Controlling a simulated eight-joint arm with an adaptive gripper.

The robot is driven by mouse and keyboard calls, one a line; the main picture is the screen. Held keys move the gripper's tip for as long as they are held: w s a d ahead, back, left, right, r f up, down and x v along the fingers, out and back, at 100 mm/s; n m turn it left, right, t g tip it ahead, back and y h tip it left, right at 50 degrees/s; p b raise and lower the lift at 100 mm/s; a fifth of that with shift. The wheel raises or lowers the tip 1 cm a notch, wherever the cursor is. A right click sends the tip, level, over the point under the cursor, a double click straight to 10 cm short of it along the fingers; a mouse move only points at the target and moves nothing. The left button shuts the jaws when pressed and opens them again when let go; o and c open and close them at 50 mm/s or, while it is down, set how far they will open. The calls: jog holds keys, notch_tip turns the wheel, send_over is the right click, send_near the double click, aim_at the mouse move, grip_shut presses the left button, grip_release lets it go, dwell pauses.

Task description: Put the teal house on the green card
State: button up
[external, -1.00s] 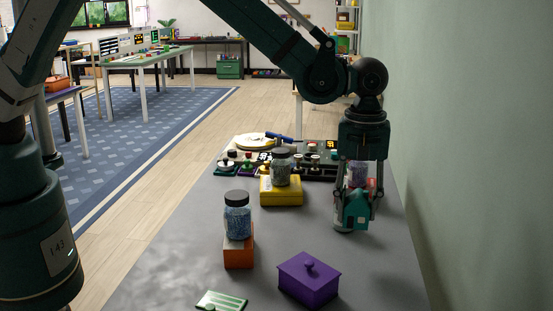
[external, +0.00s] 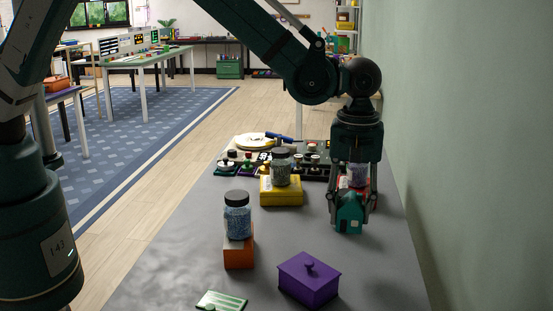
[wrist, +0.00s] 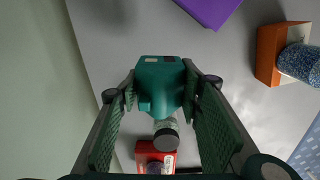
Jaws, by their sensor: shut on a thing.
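The teal house (external: 349,217) is between the fingers of my gripper (external: 350,203), which is shut on it. In the wrist view the house (wrist: 160,82) shows with two small window marks at its far end, and my gripper's fingers (wrist: 160,98) are on either side of it. The house appears held above the grey table, but its exact height is hard to tell. The green card (external: 221,302), with pale stripes, lies at the front edge of the external view, left of and nearer than my gripper. The card is not in the wrist view.
A purple lidded box (external: 309,279) and an orange block (external: 239,253) with a blue jar (external: 237,221) stand between my gripper and the card. A yellow box (external: 281,191) bears another jar. A dark-lidded jar (wrist: 167,136) and a red box (wrist: 143,150) are close by my gripper.

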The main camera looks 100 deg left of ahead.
jog(key=s+d, duration=0.3)
jog(key=s, duration=0.1)
jog(key=s+d, duration=0.7)
jog(key=s, duration=0.1)
jog(key=shift+s+d+r, duration=0.2)
jog(key=shift+s+r, duration=0.1)
jog(key=shift+r, duration=0.1)
jog(key=s+d+n, duration=0.1)
jog(key=s+d, duration=0.5)
jog(key=s, duration=0.7)
jog(key=shift+s+d+b, duration=0.2)
jog(key=shift+b, duration=0.2)
jog(key=shift+f, duration=0.2)
send_over(224, 296)
jog(key=shift+f+b, duration=0.45)
jog(key=shift+f, duration=2.4)
jog(key=shift+f, duration=0.1)
jog(key=shift+f+b, duration=0.4)
jog(key=shift+f, duration=1.55)
jog(key=shift+f, duration=0.25)
jog(key=o, duration=0.9)
jog(key=shift+r, duration=0.1)
